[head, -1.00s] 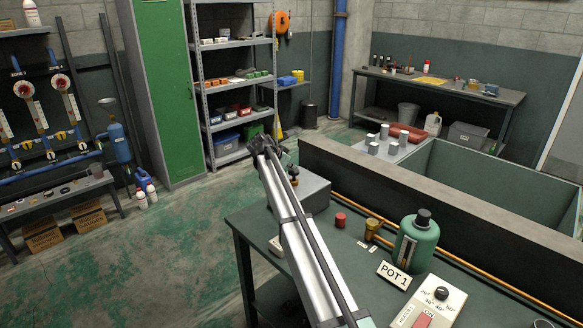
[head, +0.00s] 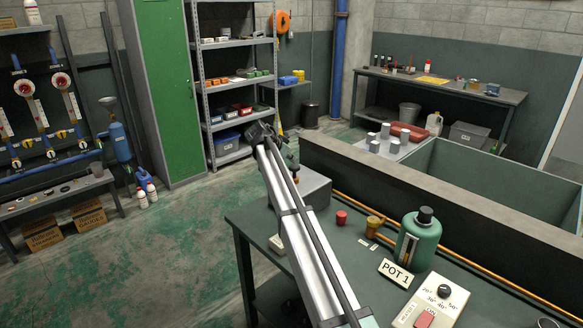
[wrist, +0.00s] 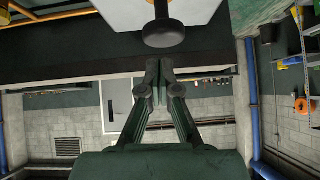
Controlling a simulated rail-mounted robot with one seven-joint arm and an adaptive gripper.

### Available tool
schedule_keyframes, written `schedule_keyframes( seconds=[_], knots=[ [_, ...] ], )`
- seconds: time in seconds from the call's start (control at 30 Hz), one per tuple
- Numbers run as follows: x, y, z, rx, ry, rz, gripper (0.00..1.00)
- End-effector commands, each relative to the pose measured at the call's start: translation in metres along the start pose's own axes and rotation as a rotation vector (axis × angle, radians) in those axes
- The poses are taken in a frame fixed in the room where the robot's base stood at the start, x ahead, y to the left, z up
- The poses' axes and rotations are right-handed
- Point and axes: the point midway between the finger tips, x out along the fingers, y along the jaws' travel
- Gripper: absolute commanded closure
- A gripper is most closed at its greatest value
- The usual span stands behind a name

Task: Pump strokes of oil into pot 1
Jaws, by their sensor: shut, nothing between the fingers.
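A green bottle-shaped pot (head: 418,242) with a black cap stands on the dark bench, behind a "POT 1" plate (head: 396,274). A grey box (head: 312,192) sits at the bench's far left end. A dark knob on a stem (head: 293,166) shows at the box, partly hidden behind my arm. In the wrist view a round black knob (wrist: 163,33) on a stem stands out from a pale surface, just beyond my fingertips. My gripper (wrist: 159,66) is shut and empty. It shows in the head view (head: 258,132) near the box, high up; contact with the knob cannot be told.
A switch box with a dial and red button (head: 425,318) lies at the bench front. A red cap (head: 341,217) and a brass fitting (head: 374,225) stand between box and pot. A copper pipe and a low tank wall (head: 430,200) run behind the bench.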

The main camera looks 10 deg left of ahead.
Motion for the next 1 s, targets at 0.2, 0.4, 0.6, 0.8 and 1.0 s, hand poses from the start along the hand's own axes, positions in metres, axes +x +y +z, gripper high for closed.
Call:
schedule_keyframes(
  seconds=[0.2,0.4,0.6,0.8,1.0],
  knots=[
    [-0.047,0.0,0.005,-0.001,0.001,-0.004,1.0],
    [-0.077,-0.001,0.003,-0.001,0.002,-0.003,1.0],
    [-0.091,-0.001,0.002,-0.002,0.001,-0.002,1.0],
    [-0.092,-0.001,0.002,-0.002,0.002,-0.002,1.0],
    [-0.092,-0.001,0.002,-0.001,0.002,-0.002,1.0]
  ],
)
